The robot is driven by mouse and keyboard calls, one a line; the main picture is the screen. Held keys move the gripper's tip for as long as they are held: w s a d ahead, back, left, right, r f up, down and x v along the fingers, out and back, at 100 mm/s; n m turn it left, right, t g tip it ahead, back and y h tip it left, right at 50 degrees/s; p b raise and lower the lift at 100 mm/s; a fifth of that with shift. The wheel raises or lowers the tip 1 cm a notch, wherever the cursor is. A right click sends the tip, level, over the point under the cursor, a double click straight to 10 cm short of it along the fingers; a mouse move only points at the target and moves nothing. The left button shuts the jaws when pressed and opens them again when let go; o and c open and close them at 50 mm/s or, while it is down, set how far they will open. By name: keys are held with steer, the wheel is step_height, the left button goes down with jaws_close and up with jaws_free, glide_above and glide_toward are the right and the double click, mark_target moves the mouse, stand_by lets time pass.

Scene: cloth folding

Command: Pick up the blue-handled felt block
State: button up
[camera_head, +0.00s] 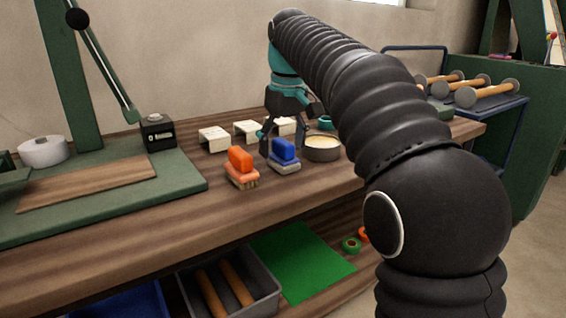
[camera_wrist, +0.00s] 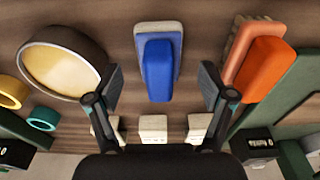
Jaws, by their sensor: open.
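The blue-handled felt block (camera_head: 284,157) sits on the wooden bench, its blue handle on top of a pale grey base. In the wrist view the blue-handled block (camera_wrist: 158,68) lies just beyond the fingertips, centred between them. My gripper (camera_head: 283,143) is over the block, pointing down, with its fingers spread. In the wrist view my gripper (camera_wrist: 162,88) is open, with one finger on each side of the block and a gap to both. Nothing is held.
An orange-handled brush (camera_head: 241,168) stands close left of the block. A round bowl (camera_head: 322,148) with pale contents stands close right. Several white brackets (camera_head: 213,139) stand behind. A green press base (camera_head: 180,180) is farther left. Bare bench (camera_head: 205,222) lies in front.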

step_height(320, 180, down, 2)
steer(key=shift+w+f, duration=0.1)
steer(key=shift+f, duration=0.05)
steer(key=c, duration=1.2)
steer(key=shift+c, duration=0.2)
